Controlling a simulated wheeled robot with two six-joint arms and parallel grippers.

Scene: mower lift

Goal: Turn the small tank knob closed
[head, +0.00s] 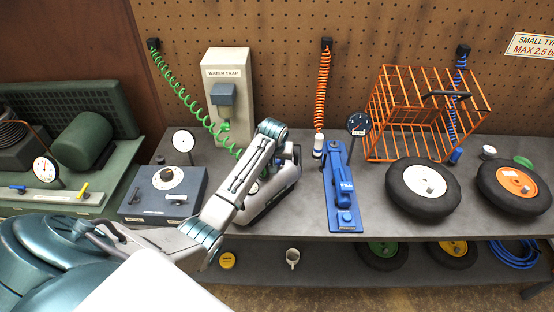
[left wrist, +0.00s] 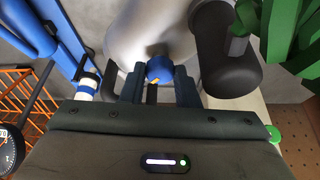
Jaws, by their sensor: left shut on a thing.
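The small silver tank (head: 268,206) stands on the bench, left of the blue inflator, partly hidden by my left arm. In the left wrist view its rounded silver body (left wrist: 128,38) fills the upper middle. The tank's blue knob (left wrist: 160,67) with a small yellow-orange mark sits between the two fingers of my left gripper (left wrist: 160,78). The gripper is shut on this knob. In the head view the knob and fingertips are hidden behind my arm. My right gripper is in neither view.
The blue inflator (head: 342,190) stands close right of the tank. A grey control box (head: 164,194) is to the left, and a white water trap (head: 232,65) behind. An orange wire cage (head: 414,110) and two wheels (head: 408,205) are further right. A green coiled hose (head: 181,88) hangs nearby.

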